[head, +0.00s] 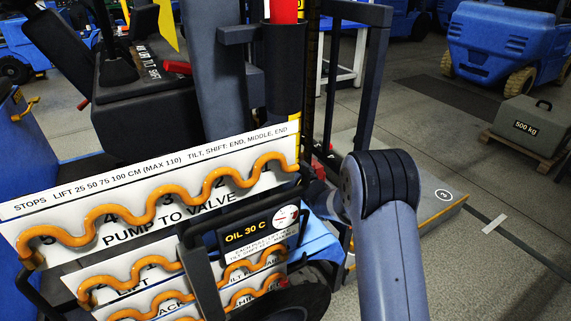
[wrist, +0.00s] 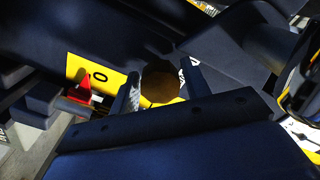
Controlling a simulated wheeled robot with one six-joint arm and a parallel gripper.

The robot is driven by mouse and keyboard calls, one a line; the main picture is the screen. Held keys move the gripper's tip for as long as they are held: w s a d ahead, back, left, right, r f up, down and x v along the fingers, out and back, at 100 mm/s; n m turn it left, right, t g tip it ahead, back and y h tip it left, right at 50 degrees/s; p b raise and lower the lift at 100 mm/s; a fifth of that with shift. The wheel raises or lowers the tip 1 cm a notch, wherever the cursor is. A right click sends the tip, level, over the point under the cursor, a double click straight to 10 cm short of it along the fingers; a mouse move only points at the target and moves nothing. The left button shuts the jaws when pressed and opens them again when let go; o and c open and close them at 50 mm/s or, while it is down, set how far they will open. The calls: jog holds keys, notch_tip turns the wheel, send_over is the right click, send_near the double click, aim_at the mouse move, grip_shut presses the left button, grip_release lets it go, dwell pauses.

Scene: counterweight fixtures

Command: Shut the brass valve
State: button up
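In the wrist view, the two fingers of my gripper (wrist: 160,79) stand well apart. A round brown, brass-like disc (wrist: 160,84) shows in the gap between them. It may be the brass valve; the picture is too dark to be sure, and I cannot tell whether the fingers touch it. A yellow plate marked 0 (wrist: 98,74) lies to its left, with a small red pointed part (wrist: 83,91) beside it. In the head view my arm reaches in at the right; my gripper is hidden and no brass valve can be made out.
In the head view, a white panel marked PUMP TO VALVE (head: 160,190) with orange wavy pipes and an OIL 30 C gauge (head: 283,217) fill the left and middle. Dark mast posts stand behind. A grey 500 kg block (head: 527,122) sits at the right; floor there is mostly clear.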

jog(key=shift+o, duration=1.2)
jog(key=v, duration=1.1)
jog(key=shift+w, duration=0.15)
jog(key=x, duration=1)
jog(key=shift+w+a, duration=0.25)
jog(key=shift+a, duration=0.05)
